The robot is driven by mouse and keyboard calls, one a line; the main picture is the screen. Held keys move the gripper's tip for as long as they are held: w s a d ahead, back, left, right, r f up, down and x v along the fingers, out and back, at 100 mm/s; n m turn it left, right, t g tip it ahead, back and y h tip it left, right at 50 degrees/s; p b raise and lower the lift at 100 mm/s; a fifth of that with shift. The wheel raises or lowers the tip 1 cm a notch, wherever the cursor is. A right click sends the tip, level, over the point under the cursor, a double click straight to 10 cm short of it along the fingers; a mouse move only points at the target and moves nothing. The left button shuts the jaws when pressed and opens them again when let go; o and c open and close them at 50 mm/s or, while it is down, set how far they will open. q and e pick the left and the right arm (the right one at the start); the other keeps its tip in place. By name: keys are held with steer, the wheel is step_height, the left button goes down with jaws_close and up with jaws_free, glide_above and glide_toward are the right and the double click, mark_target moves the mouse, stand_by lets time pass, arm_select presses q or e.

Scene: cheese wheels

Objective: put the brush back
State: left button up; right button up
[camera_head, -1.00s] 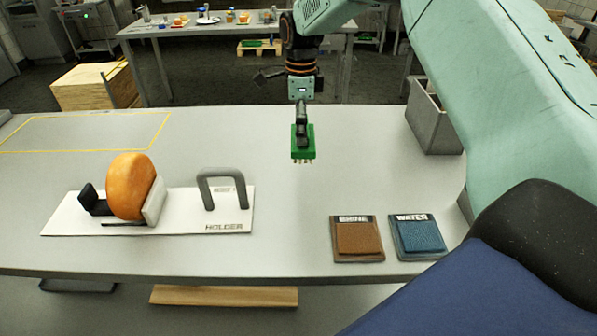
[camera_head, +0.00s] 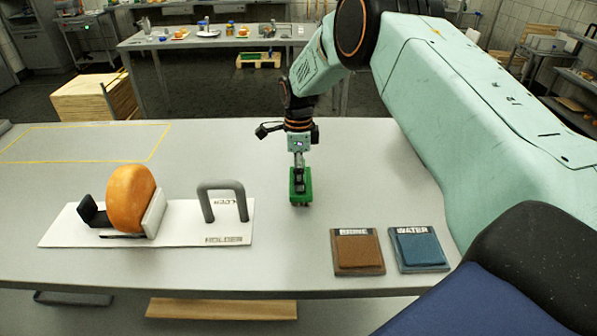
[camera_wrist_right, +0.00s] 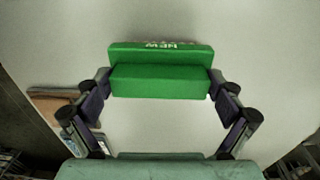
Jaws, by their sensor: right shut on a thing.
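My right gripper (camera_head: 299,170) is shut on the green brush (camera_head: 301,191) and holds it upright over the middle of the table, right of the holder board. I cannot tell whether the brush touches the table. In the right wrist view the green block of the brush (camera_wrist_right: 160,82) sits between the two fingers of my right gripper (camera_wrist_right: 160,88), with white lettering on its far part. The white holder board (camera_head: 185,232) carries an orange cheese wheel (camera_head: 131,198) in a clamp and a grey arch (camera_head: 221,190). My left gripper is not in view.
A brown BRINE pad (camera_head: 357,250) and a blue WATER pad (camera_head: 418,247) lie at the table's front right. A yellow outlined area (camera_head: 85,143) at the back left is empty. Table space between the arch and the brush is clear.

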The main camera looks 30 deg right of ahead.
steer(key=shift+s+d+f, duration=0.1)
steer(key=shift+s, duration=0.1)
steer(key=o, duration=0.8)
steer(key=shift+d, duration=0.1)
steer(key=shift+o, duration=0.2)
steer(key=shift+w+f, duration=0.1)
steer(key=shift+f, duration=0.05)
steer(key=shift+w, duration=0.15)
step_height(320, 180, up, 12)
steer(key=shift+r, duration=0.25)
